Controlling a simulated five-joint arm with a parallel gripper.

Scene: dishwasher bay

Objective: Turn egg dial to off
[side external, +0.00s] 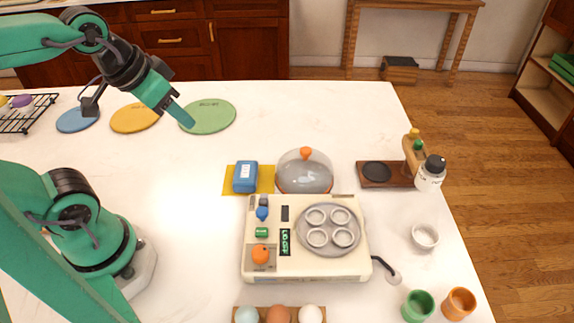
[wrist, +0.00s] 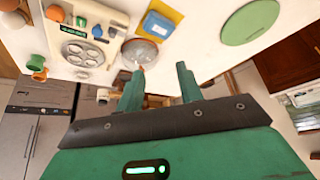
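The cream egg cooker (side external: 256,273) sits on the white counter, with a round grey plate of several cups (side external: 330,229) at its right. The orange dial (side external: 260,254) is at the front left of its panel, beside a dark strip with green lettering (side external: 285,242). The dial also shows at the top left of the wrist view (wrist: 54,13). Its exact setting is too small to read. My gripper (side external: 186,118) is raised over the back left of the counter, well apart from the cooker. In the wrist view its fingers (wrist: 160,74) are apart with nothing between them.
A clear dome with an orange knob (side external: 305,172) and a blue box (side external: 245,177) on a yellow mat stand behind the cooker. An egg tray (side external: 239,309) lies in front. A wooden stand with a bottle (side external: 430,174) is at right.

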